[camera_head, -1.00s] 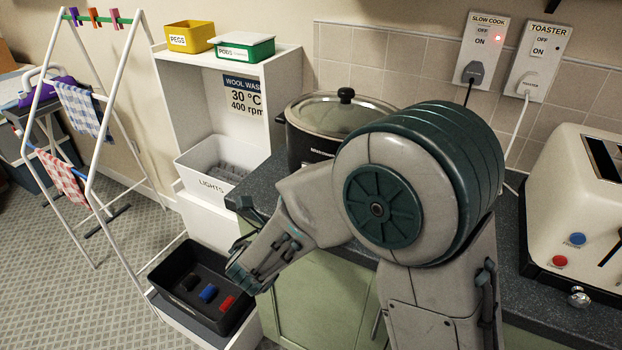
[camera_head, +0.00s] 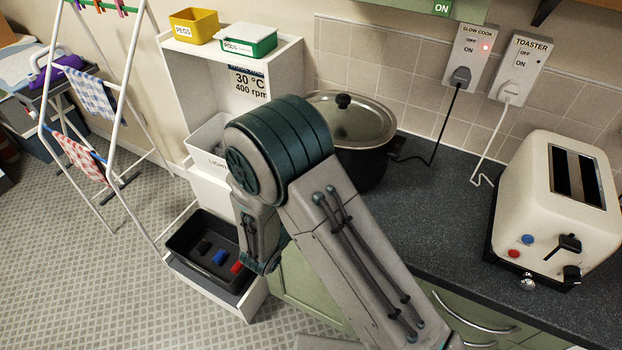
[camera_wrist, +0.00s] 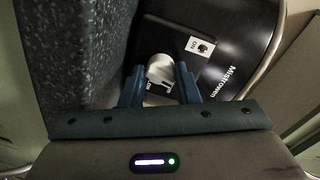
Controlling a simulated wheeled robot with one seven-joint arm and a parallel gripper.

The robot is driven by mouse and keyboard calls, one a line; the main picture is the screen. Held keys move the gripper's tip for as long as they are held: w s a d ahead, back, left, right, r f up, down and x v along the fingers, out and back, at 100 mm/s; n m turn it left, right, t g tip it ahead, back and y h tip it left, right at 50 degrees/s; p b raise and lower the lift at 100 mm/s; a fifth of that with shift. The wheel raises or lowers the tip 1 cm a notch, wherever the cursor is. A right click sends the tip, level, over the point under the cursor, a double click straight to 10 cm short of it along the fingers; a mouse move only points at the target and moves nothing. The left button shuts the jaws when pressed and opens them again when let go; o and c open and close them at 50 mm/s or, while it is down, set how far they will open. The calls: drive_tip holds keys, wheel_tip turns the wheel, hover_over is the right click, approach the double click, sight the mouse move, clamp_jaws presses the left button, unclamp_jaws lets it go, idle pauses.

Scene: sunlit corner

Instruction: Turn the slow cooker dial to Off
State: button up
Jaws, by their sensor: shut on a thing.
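The black slow cooker (camera_head: 368,160) stands on the dark counter with its glass lid on, partly behind my arm in the head view. In the wrist view its glossy black side (camera_wrist: 225,45) fills the upper right, with the brand lettering turned on its side. The pale round dial (camera_wrist: 160,68) sits between the two blue fingers of my gripper (camera_wrist: 160,84), which is shut on it. A white label reading ON is right of the dial. Another small label below it is partly covered. Which setting the dial points to is unclear. My arm hides the gripper in the head view.
The slow cooker's wall switch (camera_head: 468,55) shows a red light. A cream toaster (camera_head: 530,190) stands at the right of the counter (camera_head: 430,200). Left of the counter are a white shelf unit (camera_head: 285,70) and a black tray (camera_head: 185,243). A drying rack (camera_head: 125,75) stands farther left.

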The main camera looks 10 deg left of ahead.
drive_tip(key=shift+r+n+p, duration=0.1)
drive_tip(key=shift+n+p, duration=0.9)
drive_tip(key=shift+p, duration=0.1)
drive_tip(key=o, duration=0.9)
drive_tip(key=shift+o, duration=0.2)
drive_tip(key=b+v, duration=0.2)
drive_tip(key=v, duration=1.1)
drive_tip(key=shift+s+a+b, duration=0.25)
drive_tip(key=shift+s+b, duration=0.1)
